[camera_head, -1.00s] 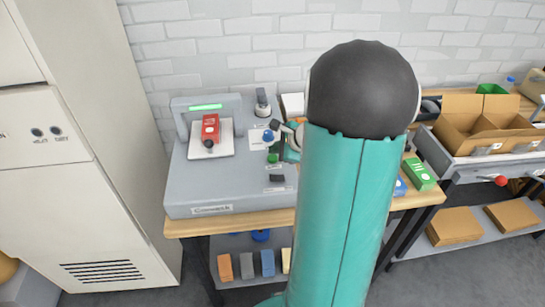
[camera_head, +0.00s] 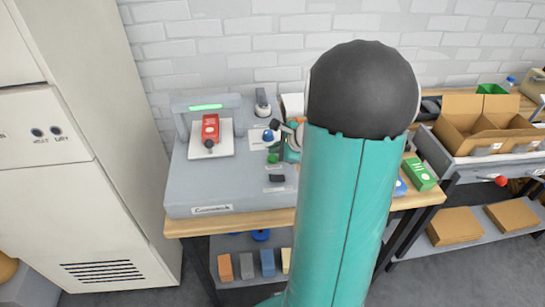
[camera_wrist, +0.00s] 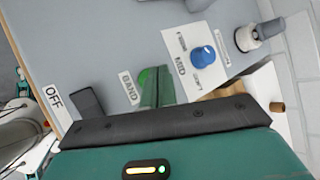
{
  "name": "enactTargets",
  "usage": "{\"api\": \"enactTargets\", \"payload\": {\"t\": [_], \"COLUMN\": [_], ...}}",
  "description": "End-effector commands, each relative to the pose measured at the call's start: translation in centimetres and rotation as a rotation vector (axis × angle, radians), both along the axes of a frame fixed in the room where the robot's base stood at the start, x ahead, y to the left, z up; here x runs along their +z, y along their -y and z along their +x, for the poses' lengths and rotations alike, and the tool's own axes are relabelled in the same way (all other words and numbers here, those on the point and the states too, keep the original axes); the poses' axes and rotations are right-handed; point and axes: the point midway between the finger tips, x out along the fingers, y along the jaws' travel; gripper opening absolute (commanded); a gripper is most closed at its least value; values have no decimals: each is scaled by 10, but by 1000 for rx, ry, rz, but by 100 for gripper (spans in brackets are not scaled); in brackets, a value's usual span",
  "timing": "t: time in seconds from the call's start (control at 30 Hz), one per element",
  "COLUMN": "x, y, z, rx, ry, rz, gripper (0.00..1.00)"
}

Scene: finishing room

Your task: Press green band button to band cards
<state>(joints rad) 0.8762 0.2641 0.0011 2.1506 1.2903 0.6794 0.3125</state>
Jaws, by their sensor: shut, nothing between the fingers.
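The green band button (camera_head: 273,158) sits on the sloped top of the grey banding machine (camera_head: 235,190). In the wrist view the green button (camera_wrist: 145,77) shows beside the BAND label (camera_wrist: 128,88), partly hidden by my fingers. My gripper (camera_wrist: 160,82) is shut and empty, with its fingertips right at the button; whether they touch or press it I cannot tell. A red card pack (camera_head: 210,128) rests on the white plate (camera_head: 225,142) under the machine's arch, which shows a lit green strip (camera_head: 205,107). My arm hides part of the machine's right side.
A blue knob (camera_wrist: 203,56) with a MID label lies close to my fingers. A dark OFF switch (camera_wrist: 88,103) is on the other side. A grey-white post (camera_wrist: 248,38) stands beyond the knob. A green card box (camera_head: 418,174) and an open carton (camera_head: 480,125) are at the right.

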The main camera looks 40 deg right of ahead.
Motion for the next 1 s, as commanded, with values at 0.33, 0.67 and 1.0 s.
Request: {"api": "enactTargets", "payload": {"t": [0.33, 0.67, 1.0], "x": [0, 0, -7], "y": [0, 0, 0], "z": [0, 0, 0], "rx": [0, 0, 0], "ry": [0, 0, 0], "rz": [0, 0, 2], "gripper": [0, 0, 0]}}
